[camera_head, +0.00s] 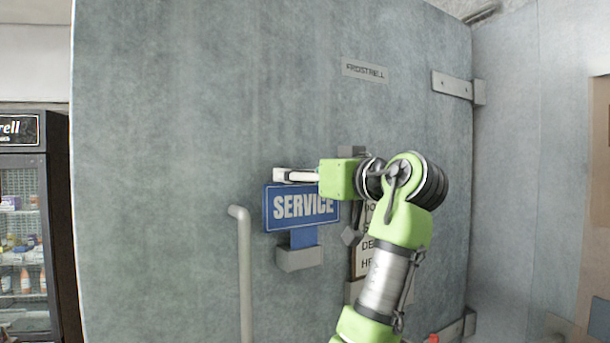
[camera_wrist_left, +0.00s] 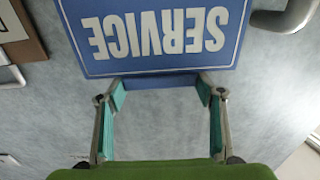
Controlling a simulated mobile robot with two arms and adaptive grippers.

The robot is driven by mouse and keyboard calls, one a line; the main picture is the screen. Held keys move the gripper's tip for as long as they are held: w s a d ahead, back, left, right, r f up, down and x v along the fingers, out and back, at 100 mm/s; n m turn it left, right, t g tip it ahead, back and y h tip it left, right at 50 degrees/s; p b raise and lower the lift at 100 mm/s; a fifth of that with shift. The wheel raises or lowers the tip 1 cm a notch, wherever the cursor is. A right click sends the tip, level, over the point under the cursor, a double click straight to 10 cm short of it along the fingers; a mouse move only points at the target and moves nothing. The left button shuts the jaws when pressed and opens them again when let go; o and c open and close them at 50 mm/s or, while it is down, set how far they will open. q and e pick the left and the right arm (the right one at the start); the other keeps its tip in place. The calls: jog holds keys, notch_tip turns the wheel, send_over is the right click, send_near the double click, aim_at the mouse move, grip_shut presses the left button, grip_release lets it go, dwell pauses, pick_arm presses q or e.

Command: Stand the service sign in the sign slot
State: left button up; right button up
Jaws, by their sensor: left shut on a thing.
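The blue service sign (camera_head: 283,212) is upright against the freezer door, its white lettering facing out. Its blue stem reaches down to the grey sign slot (camera_head: 299,259); I cannot tell whether the stem's foot is inside it or just behind or above it. My left gripper (camera_head: 295,175) is at the sign's top edge. In the left wrist view the sign (camera_wrist_left: 150,65) appears upside down, and my left gripper (camera_wrist_left: 160,88) is shut on a blue part at its edge. The slot is out of that view. My right gripper is in neither view.
A vertical grey door handle (camera_head: 243,275) stands left of the slot. A framed notice (camera_head: 361,262) is right of it, partly behind my arm. A hinge (camera_head: 455,86) and nameplate (camera_head: 365,70) are higher up. A drinks cooler (camera_head: 25,220) stands far left. The door's left part is bare.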

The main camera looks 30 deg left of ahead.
pick_arm(q)
jog(key=shift+r+p, duration=0.35)
jog(key=shift+r, duration=1.5)
